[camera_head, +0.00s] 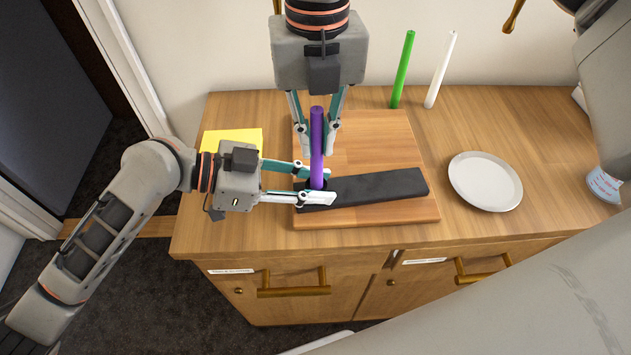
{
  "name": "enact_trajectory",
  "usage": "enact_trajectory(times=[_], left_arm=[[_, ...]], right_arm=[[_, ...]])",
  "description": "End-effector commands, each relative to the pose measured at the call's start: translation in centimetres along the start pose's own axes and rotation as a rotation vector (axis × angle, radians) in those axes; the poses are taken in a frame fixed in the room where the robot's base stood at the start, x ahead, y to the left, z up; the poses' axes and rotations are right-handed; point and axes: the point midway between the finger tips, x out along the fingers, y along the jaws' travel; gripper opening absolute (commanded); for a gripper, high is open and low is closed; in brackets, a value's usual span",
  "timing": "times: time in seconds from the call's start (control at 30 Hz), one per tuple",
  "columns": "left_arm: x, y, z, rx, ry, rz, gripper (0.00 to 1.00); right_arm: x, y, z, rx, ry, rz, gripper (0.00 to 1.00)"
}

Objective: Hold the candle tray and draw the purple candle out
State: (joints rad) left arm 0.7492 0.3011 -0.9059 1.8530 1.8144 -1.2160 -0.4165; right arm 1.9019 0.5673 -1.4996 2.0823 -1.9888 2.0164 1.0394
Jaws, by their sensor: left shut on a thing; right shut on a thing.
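The candle tray (385,186) is a long dark bar lying on the wooden board. My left gripper (331,186) comes in from the left and is shut on the tray's left end, one finger on each side. The purple candle (317,130) stands nearly upright at that end. My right gripper (318,151) reaches down from above and is shut on the purple candle, with its upper part showing between the fingers. The candle's lower end is among the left fingers at the tray, and I cannot tell how deep it sits.
The wooden board (375,140) lies on the cabinet top (480,125). A white plate (485,181) is to the right. A yellow sheet (232,138) lies behind the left gripper.

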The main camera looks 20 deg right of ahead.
Motion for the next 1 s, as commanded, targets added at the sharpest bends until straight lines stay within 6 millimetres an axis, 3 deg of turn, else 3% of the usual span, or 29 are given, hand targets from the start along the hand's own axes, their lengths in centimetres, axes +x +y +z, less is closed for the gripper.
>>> enact_trajectory(times=[1.0], left_arm=[[0.0, 0.0, 0.0, 0.000, 0.000, 0.001, 0.02]], right_arm=[[-3.4, 0.0, 0.0, -0.002, -0.001, 0.001, 0.00]])
